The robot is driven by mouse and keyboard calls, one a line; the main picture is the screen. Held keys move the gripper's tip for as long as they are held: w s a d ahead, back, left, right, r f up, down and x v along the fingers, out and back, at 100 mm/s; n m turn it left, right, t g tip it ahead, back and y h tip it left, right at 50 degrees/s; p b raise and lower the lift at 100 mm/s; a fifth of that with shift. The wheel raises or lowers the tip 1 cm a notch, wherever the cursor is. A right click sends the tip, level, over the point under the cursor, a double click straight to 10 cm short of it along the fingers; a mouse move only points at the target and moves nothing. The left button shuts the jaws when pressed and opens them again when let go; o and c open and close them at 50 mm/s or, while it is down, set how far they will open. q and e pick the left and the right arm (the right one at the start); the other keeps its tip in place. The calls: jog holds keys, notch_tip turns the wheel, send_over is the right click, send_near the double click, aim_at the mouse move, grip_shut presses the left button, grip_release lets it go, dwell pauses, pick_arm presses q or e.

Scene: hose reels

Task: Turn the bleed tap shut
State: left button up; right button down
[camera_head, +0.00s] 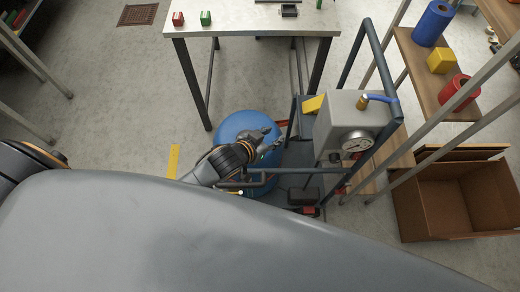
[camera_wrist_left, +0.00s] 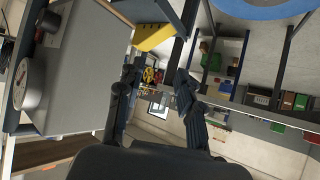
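A grey box-shaped unit (camera_head: 348,122) with a round gauge (camera_head: 357,143) stands on a dark-framed cart. On its top is a tap with a brass body (camera_head: 362,102) and a blue lever (camera_head: 381,98) that points right in the head view. My left gripper (camera_head: 274,138) is over the blue drum (camera_head: 236,125), left of the unit and apart from the tap. In the left wrist view the gripper (camera_wrist_left: 158,78) has its fingers spread with nothing held. The unit's grey side (camera_wrist_left: 85,65) is close on the left there; I cannot make out the tap. My right gripper is not in view.
The cart's dark tube handle (camera_head: 378,55) rises beside the tap. A yellow part (camera_head: 313,104) sticks out on the unit's left. A shelf (camera_head: 428,65) with coloured containers and an open cardboard box (camera_head: 455,205) stand right. A workbench (camera_head: 250,22) is behind.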

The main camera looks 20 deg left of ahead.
pick_arm(q)
jog(key=shift+n+g+y, duration=0.3)
jog(key=shift+g+y, duration=0.2)
jog(key=shift+y, duration=0.1)
jog(key=s+a+f, duration=0.2)
jog(key=s+f, duration=0.1)
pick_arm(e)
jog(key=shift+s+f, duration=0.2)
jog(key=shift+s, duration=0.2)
